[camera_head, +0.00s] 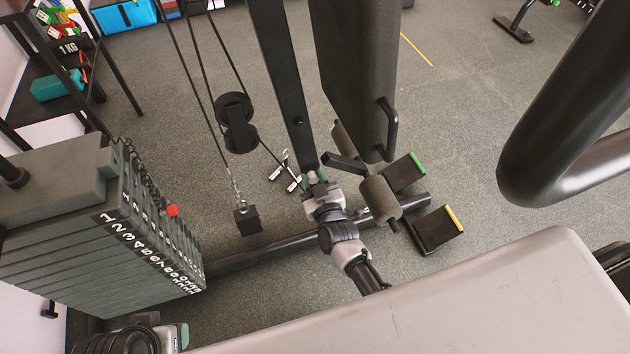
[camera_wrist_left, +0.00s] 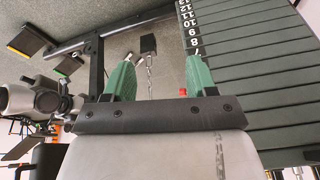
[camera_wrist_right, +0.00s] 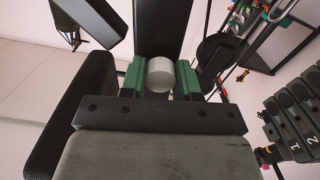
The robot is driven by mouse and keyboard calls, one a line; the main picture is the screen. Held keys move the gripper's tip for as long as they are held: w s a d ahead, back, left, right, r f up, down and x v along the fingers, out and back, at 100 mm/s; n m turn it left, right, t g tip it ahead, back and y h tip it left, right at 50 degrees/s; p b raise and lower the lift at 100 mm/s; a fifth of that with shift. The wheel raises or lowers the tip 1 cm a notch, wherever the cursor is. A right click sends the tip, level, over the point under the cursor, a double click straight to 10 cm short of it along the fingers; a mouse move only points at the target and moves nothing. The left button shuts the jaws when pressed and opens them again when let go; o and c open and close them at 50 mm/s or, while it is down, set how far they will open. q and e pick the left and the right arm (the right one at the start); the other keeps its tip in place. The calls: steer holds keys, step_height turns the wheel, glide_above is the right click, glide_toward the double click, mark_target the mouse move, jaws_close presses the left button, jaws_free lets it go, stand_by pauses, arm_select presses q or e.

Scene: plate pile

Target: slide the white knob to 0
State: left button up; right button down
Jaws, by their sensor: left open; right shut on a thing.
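The white knob (camera_wrist_right: 160,75) shows in the right wrist view as a short pale cylinder on the dark upright post (camera_wrist_right: 160,28). It sits between the green fingers of my right gripper (camera_wrist_right: 160,82), which is shut on it. In the head view my right gripper (camera_head: 316,182) is at the lower part of the slanted dark post (camera_head: 285,75), and the knob is mostly hidden there. No scale or 0 mark is readable on the post. My left gripper (camera_wrist_left: 160,78) is open and empty in the left wrist view, near the numbered weight stack (camera_wrist_left: 245,75).
The weight stack (camera_head: 100,235) with a red pin (camera_head: 172,211) stands at left. A black block (camera_head: 247,220) hangs on a chain near the floor. A padded column (camera_head: 355,80), foot rollers (camera_head: 380,200) and a pale bench (camera_head: 480,305) surround my right arm. Open floor lies behind.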

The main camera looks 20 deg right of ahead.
steer(key=c, duration=0.8)
jaws_free()
steer(key=shift+w, duration=0.15)
steer(key=shift+s, duration=0.6)
steer(key=s+p, duration=0.1)
steer(key=s, duration=0.2)
steer(key=shift+s, duration=0.15)
arm_select(q)
steer(key=p+x, duration=0.1)
steer(key=x, duration=0.4)
steer(key=shift+w+d, duration=0.1)
arm_select(e)
glide_toward(314, 181)
steer(key=shift+s+r, duration=0.1)
steer(key=shift+s, duration=0.05)
